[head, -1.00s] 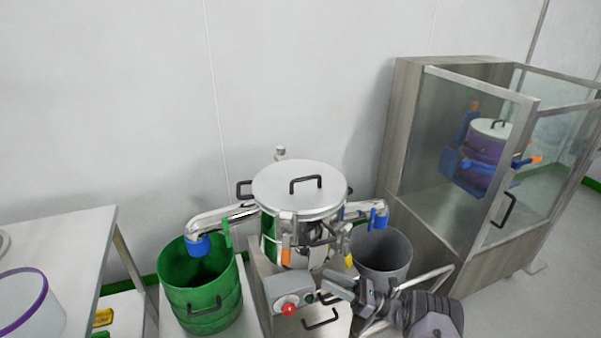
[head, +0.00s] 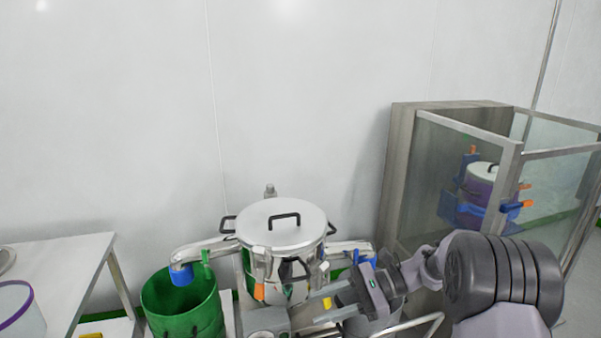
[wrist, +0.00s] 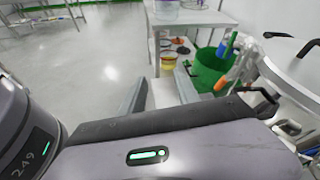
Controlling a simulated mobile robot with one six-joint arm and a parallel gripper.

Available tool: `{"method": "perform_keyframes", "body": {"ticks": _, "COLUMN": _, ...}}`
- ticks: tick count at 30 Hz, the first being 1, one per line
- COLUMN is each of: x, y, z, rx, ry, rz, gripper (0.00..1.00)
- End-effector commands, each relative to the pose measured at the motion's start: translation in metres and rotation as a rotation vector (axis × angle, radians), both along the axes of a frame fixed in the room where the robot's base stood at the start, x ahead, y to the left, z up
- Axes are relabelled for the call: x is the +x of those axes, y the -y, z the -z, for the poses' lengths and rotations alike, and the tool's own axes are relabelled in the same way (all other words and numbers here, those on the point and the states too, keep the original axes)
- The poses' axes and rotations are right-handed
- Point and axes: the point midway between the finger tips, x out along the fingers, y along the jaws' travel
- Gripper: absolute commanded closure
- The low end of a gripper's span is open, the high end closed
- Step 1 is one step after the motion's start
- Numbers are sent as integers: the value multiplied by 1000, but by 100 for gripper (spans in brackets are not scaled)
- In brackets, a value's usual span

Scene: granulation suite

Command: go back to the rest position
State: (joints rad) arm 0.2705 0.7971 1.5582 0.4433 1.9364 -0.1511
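My gripper (head: 306,311) is in front of the steel vessel's lower part in the head view. In the wrist view its two fingers (wrist: 160,88) stand apart, with only background between them, so it is open and empty. The steel vessel (head: 283,226) has a domed lid with a black handle and side pipes ending in blue fittings. My arm reaches in from the lower right and hides part of a grey bin (head: 365,325). Whether the gripper touches the vessel's stand cannot be told.
A green bin (head: 183,305) stands under the left pipe; the wrist view also shows it (wrist: 208,68). A white table (head: 55,265) is at the left. A glass-walled cabinet (head: 400,170) with a purple drum (head: 478,185) stands at the right. Open floor (wrist: 95,60) shows in the wrist view.

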Motion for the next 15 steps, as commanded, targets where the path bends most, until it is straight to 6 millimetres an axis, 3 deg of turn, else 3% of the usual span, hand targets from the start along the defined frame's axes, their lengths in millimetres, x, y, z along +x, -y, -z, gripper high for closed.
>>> {"method": "perform_keyframes", "body": {"ticks": 1, "x": -21, "y": -7, "z": -26, "rx": -95, "ry": 80, "rz": -49, "gripper": 62}}
{"method": "perform_keyframes", "body": {"ticks": 3, "x": -61, "y": -11, "z": -53, "rx": -264, "ry": 209, "rz": -127, "gripper": 62}}
{"method": "perform_keyframes", "body": {"ticks": 6, "x": -121, "y": -7, "z": -79, "rx": -501, "ry": 414, "rz": -223, "gripper": 62}}
{"method": "perform_keyframes", "body": {"ticks": 9, "x": -175, "y": 8, "z": -92, "rx": -723, "ry": 638, "rz": -298, "gripper": 62}}
{"method": "perform_keyframes", "body": {"ticks": 12, "x": -215, "y": 25, "z": -96, "rx": -909, "ry": 845, "rz": -345, "gripper": 62}}
{"method": "perform_keyframes", "body": {"ticks": 15, "x": -238, "y": 40, "z": -95, "rx": -1038, "ry": 1005, "rz": -368, "gripper": 62}}
